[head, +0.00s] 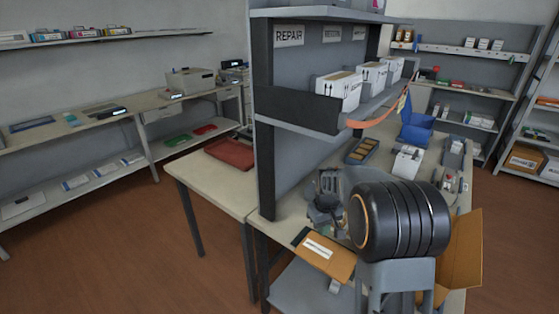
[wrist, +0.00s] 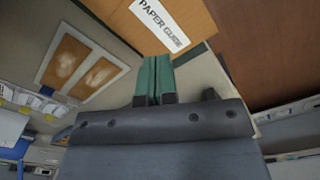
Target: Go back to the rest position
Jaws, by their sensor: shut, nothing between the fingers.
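My gripper (wrist: 156,62) shows in the wrist view as two green fingers pressed together, with nothing between them. Its fingertips are close to the edge of a brown-orange panel (wrist: 198,14) with a white PAPER GUIDE label, but I cannot tell whether they touch it. In the head view my dark arm fills the front right and hides part of the bench. The fingers cannot be made out there. The labelled panel (head: 338,264) lies at the near end of the workbench (head: 284,208).
A shelf unit (head: 266,120) with white boxes (head: 338,91) rises over the bench beside my arm. A blue bin (head: 416,133) and a dark tray (head: 362,151) stand farther back. An open cardboard box (head: 466,255) is right of my arm. The floor at left is clear.

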